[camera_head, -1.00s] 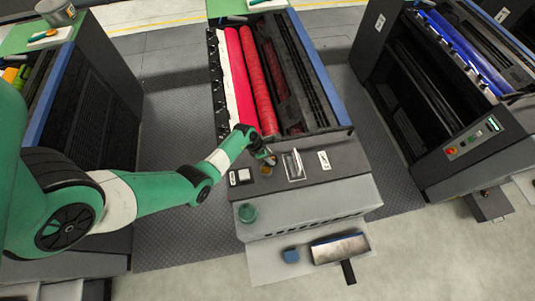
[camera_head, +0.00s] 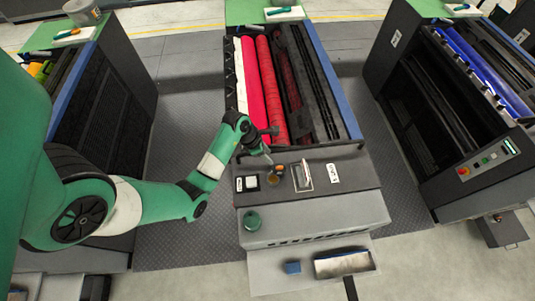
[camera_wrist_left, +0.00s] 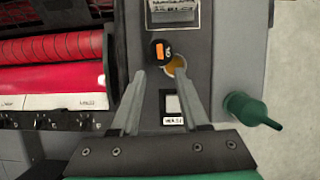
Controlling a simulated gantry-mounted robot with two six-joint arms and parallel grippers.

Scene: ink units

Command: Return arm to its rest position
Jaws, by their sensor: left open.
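My left arm comes in from the left. Its gripper (camera_head: 264,153) is open and empty above the back edge of the grey control panel (camera_head: 317,193). In the left wrist view the two fingers (camera_wrist_left: 160,74) are spread apart, pointing toward a small black round piece with an orange label (camera_wrist_left: 160,51). That piece also shows in the head view (camera_head: 280,169). It sits beside an amber round opening (camera_wrist_left: 176,66), partly overlapping it in the wrist view. I see no contact between the fingers and the piece. My right gripper is in neither view.
Red rollers (camera_head: 270,90) lie in the open unit behind the panel. Other machines stand left and right (camera_head: 470,165).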

